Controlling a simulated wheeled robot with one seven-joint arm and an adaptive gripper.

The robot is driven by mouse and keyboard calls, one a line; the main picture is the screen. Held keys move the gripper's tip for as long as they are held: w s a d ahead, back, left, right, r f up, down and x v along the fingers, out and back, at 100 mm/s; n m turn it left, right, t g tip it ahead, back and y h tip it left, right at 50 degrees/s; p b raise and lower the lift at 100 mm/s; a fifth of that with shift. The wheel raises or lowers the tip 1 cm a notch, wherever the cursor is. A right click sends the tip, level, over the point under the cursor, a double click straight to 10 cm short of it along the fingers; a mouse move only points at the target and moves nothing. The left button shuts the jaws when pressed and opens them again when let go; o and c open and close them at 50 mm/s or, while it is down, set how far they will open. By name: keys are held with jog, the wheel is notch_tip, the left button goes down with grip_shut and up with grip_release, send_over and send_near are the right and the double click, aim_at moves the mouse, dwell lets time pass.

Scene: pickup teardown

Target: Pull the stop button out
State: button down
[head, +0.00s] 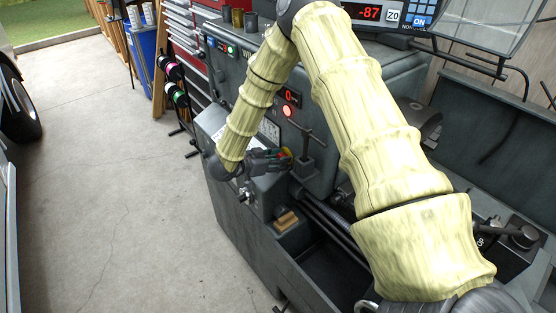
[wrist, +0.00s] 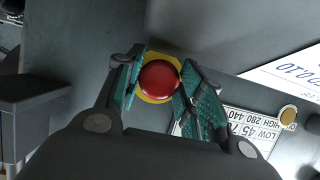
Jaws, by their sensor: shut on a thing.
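The stop button (wrist: 159,82) is a red round cap on a yellow base on the grey machine face. In the wrist view it sits between the two teal-padded fingers of my gripper (wrist: 158,88), which are shut on it from both sides. In the head view my gripper (head: 277,158) reaches the front of the lathe headstock, and only a bit of red and yellow of the button shows by the fingertips. I cannot tell how far the button stands out.
A speed plate (wrist: 245,125) and a white label (wrist: 290,75) lie right of the button in the wrist view. A lit red lamp (head: 287,111) and an upright lever (head: 306,146) are close to my gripper. Open concrete floor (head: 110,160) lies to the left.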

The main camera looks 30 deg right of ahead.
jog(key=shift+a, duration=0.6)
jog(key=c, duration=1.3)
grip_release()
jog(key=shift+a, duration=0.1)
jog(key=o, duration=0.4)
jog(key=shift+a, duration=0.15)
jog(key=shift+c, duration=0.2)
jog(key=shift+s, duration=0.1)
jog(key=v, duration=1.1)
jog(key=shift+a+r, duration=0.15)
jog(key=shift+a, duration=0.25)
